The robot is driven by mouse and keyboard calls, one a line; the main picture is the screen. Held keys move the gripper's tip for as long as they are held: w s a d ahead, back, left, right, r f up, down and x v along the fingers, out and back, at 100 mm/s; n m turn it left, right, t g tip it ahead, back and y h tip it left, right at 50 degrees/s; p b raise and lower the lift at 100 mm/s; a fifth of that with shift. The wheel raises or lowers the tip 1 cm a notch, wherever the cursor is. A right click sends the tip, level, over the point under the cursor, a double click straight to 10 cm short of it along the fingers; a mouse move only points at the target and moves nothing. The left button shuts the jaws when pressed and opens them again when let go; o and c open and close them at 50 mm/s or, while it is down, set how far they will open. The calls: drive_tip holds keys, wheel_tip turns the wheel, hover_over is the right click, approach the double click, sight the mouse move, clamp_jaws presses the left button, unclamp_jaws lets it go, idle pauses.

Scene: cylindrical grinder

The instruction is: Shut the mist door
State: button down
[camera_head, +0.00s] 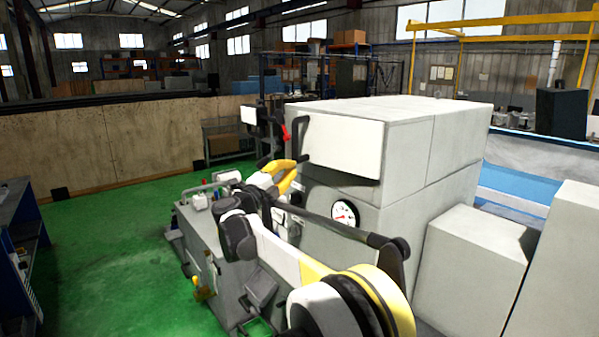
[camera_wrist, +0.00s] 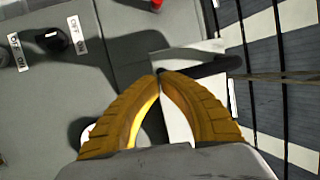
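The mist door appears to be the pale panel (camera_head: 343,148) on the front of the large grey grinder housing (camera_head: 450,135). It seems to stand out from the housing, with shade under its lower edge. A black bar handle (camera_head: 301,130) is at its left edge. My gripper (camera_head: 298,161), with yellow fingers, is just below and left of the panel. In the wrist view its fingertips (camera_wrist: 160,75) meet, with nothing clearly between them. A black bar (camera_wrist: 205,67) lies right at the tips there; I cannot tell whether they touch it.
A dial gauge (camera_head: 343,213) sits on the housing below the panel. A red lever (camera_head: 285,133) is left of the handle. The wrist view shows a black ON/OFF knob (camera_wrist: 53,39) on a grey panel. Open green floor (camera_head: 110,240) lies to the left.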

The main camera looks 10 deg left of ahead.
drive_tip(key=shift+f+x, duration=0.25)
drive_tip(key=shift+x, duration=0.95)
drive_tip(key=shift+f+x, duration=0.25)
drive_tip(key=shift+x, duration=0.95)
drive_tip(key=shift+w+a, duration=0.15)
drive_tip(key=shift+f, duration=0.1)
